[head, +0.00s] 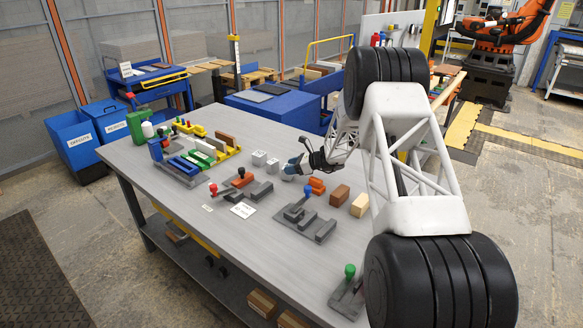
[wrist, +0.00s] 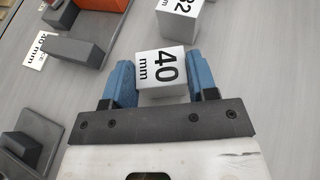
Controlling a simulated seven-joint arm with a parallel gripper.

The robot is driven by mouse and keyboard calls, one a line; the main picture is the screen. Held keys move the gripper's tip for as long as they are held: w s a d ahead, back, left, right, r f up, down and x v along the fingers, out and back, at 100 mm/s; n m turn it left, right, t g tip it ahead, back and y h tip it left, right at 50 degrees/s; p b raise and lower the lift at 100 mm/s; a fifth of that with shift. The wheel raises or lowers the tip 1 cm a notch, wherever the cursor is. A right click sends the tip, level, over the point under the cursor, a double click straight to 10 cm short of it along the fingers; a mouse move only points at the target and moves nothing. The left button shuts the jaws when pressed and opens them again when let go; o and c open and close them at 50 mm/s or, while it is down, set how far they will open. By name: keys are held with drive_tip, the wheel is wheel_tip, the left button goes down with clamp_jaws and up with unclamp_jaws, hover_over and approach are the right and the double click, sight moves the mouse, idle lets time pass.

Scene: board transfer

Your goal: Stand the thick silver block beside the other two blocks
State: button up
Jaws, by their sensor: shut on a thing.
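A silver block labelled 40 mm (wrist: 162,72) sits between the two blue fingers of my gripper (wrist: 160,82) in the wrist view, and the fingers are shut on it. In the head view my gripper (head: 294,168) is low over the table, with the held block partly hidden at its tip. Two other silver blocks stand close by to its left, one farther left (head: 259,157) and one nearer (head: 273,165). In the wrist view a block labelled 32 (wrist: 178,18) stands just beyond the held one, with a gap between. I cannot tell whether the held block touches the table.
A grey fixture with an orange piece (head: 240,180) and white cards (head: 243,210) lies left of my gripper. Another grey fixture (head: 305,222) with a blue knob is nearer. A brown block (head: 340,195) and a pale wood block (head: 360,205) stand to the right.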

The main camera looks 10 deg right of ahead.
drive_tip(key=shift+f, duration=0.1)
drive_tip(key=o, duration=1.1)
drive_tip(key=shift+r, duration=0.2)
drive_tip(key=v, duration=1.2)
drive_tip(key=shift+s, duration=0.1)
